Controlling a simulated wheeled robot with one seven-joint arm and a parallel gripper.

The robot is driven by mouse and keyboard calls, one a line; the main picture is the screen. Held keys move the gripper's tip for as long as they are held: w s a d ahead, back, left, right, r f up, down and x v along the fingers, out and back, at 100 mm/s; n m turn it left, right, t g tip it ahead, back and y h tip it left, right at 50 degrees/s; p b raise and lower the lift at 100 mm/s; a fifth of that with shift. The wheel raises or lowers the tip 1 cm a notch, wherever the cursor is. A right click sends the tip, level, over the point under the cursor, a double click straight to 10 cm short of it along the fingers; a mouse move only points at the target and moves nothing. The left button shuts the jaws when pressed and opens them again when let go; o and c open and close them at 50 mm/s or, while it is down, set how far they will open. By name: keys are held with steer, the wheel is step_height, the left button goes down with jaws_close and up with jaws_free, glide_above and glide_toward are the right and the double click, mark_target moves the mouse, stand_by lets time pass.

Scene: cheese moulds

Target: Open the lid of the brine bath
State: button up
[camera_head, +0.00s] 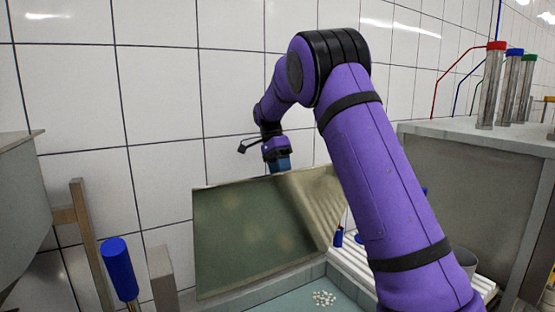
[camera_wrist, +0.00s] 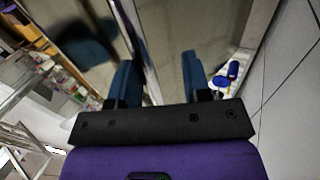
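The brine bath's lid (camera_head: 245,240) is a grey-green metal panel. In the head view it stands raised and tilted above the bath (camera_head: 298,299), whose pale teal inside shows below it with several small white bits in it. My gripper (camera_head: 279,164) is at the lid's upper edge, pointing down, with its lower end partly hidden by the lid. In the wrist view my gripper (camera_wrist: 160,60) has its two blue fingers apart, with nothing visibly clamped. A shiny metal edge runs between them, and finger reflections show on the metal surface. I cannot tell whether the fingers touch the lid.
A tiled wall (camera_head: 160,90) stands close behind the lid. A blue-handled tool (camera_head: 119,268) and wooden post (camera_head: 90,240) stand at left. A steel unit (camera_head: 465,190) with colour-capped tubes (camera_head: 490,85) is at right. A white ribbed rack (camera_head: 352,262) lies right of the bath.

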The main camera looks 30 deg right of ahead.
steer(key=v, duration=1)
steer(key=shift+r, duration=0.15)
